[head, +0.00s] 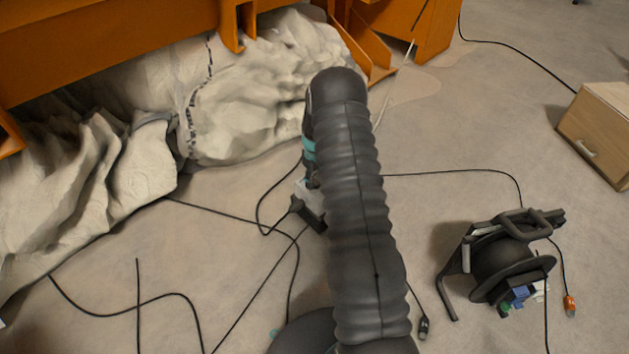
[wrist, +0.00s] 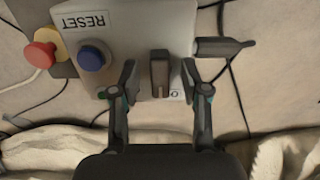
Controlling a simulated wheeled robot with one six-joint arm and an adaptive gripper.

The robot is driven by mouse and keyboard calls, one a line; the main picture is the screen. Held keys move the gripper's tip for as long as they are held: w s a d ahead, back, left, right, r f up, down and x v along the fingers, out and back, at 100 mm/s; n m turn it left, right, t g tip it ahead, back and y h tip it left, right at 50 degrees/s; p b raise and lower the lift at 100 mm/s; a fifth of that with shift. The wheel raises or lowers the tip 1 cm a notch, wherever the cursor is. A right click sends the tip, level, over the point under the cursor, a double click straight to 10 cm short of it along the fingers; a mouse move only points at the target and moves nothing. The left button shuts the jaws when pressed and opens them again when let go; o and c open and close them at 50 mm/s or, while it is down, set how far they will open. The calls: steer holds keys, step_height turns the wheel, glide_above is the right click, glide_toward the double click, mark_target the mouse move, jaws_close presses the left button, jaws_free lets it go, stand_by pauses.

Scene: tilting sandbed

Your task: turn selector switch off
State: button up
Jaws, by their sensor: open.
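The selector switch (wrist: 159,76) is a dark upright knob on a light grey control box (wrist: 131,23) in the wrist view. My gripper (wrist: 160,82) is open, with one finger on each side of the knob and a gap visible on both sides. The box also carries a blue button (wrist: 91,58) and a RESET label to the left of the knob. In the head view, my arm hides most of the box (head: 308,197), and my gripper is hidden there.
A red mushroom button (wrist: 40,55) on a yellow base sits left of the box. A black connector (wrist: 222,46) sticks out at its right. Cables cross the floor. A black cable reel (head: 500,262) and wooden cabinet (head: 600,135) stand right; an orange frame (head: 110,45) with draped cloth stands left.

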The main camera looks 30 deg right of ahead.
mark_target(315, 181)
step_height(315, 181, up, 12)
stand_by(0.5)
steer(key=shift+f, duration=0.1)
steer(key=s+a+f+m+g, duration=0.1)
steer(key=s+a+m, duration=0.15)
steer(key=s, duration=0.35)
steer(key=s+a+r+t+p, duration=0.1)
steer(key=s+a+r, duration=0.4)
steer(key=s+r, duration=0.5)
steer(key=s+a+r+t+p, duration=0.2)
steer(key=s+a+r, duration=0.4)
steer(key=s+r, duration=0.5)
steer(key=s+a+r+t+p, duration=0.2)
steer(key=s+a+r, duration=0.4)
steer(key=s+r, duration=0.4)
step_height(315, 181, up, 4)
steer(key=shift+s+a+f+m+t, duration=0.1)
steer(key=shift+s+a+m+t, duration=0.1)
steer(key=shift+m+t, duration=0.45)
